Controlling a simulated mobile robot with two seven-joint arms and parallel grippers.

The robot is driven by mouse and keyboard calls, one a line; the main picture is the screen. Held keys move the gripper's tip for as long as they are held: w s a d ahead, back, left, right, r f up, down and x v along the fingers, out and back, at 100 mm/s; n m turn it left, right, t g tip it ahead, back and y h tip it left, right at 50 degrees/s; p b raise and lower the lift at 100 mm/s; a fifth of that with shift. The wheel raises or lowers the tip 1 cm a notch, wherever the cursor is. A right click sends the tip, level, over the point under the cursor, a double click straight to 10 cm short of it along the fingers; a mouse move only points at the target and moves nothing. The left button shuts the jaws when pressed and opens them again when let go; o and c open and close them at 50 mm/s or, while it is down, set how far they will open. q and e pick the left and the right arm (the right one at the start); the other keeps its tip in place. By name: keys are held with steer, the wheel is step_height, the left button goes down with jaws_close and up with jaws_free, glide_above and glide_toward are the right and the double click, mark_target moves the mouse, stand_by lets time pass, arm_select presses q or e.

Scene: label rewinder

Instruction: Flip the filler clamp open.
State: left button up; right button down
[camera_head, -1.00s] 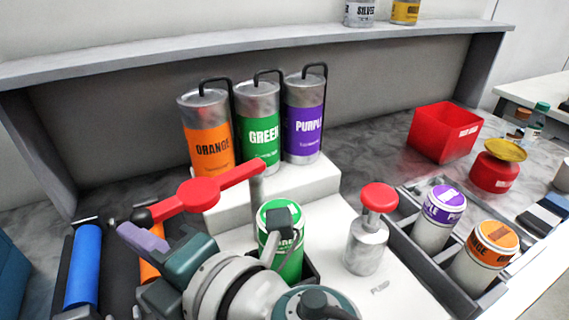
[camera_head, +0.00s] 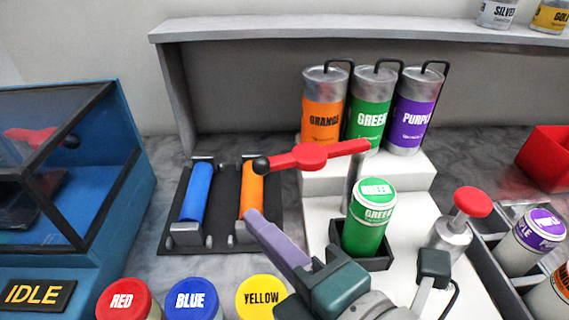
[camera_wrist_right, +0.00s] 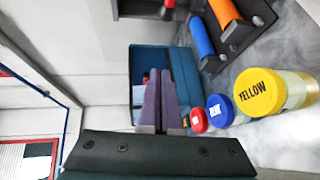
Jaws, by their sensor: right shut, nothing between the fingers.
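The filler clamp is a red lever (camera_head: 312,157) with a black knob (camera_head: 261,164) at its left end. Its right end sits on a grey post (camera_head: 352,182), and the lever lies roughly level, reaching left over the orange roll. A green-labelled can (camera_head: 368,222) stands upright in the black holder (camera_head: 376,263) beside the post. My right gripper (camera_head: 252,217) has its purple fingers shut and empty, below the knob in the picture and apart from it. The fingers also show in the right wrist view (camera_wrist_right: 160,78); the clamp is not visible there. My left gripper is out of view.
The blue roll (camera_head: 196,192) and orange roll (camera_head: 251,190) sit in a dark rack left of the clamp. Large cans stand on the white step (camera_head: 400,174) behind. Red, blue and yellow-lidded jars (camera_head: 262,296) stand in front. A blue cabinet (camera_head: 122,235) is at left.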

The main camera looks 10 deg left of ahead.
steer(key=s, duration=0.2)
steer(key=s+d, duration=0.1)
steer(key=shift+s+r, duration=0.3)
steer(key=shift+s, duration=0.05)
steer(key=w+d+r+m+t+h, duration=0.1)
steer(key=w+d+m+h, duration=0.1)
steer(key=d+m+h, duration=0.45)
steer(key=w+d+m+t+h, duration=0.15)
steer(key=d+m+h, duration=0.25)
steer(key=d+m, duration=0.45)
steer(key=s+d+f+m+g, duration=0.1)
steer(key=s+d+m+g, duration=0.35)
steer(key=s, duration=0.35)
steer(key=s+d+f+m+g, duration=0.2)
steer(key=s+d+m+g, duration=0.1)
steer(key=s+m+g, duration=0.3)
step_height(320, 180, up, 30)
steer(key=p, duration=3)
steer(key=shift+s+n, duration=0.4)
steer(key=shift+n, duration=0.05)
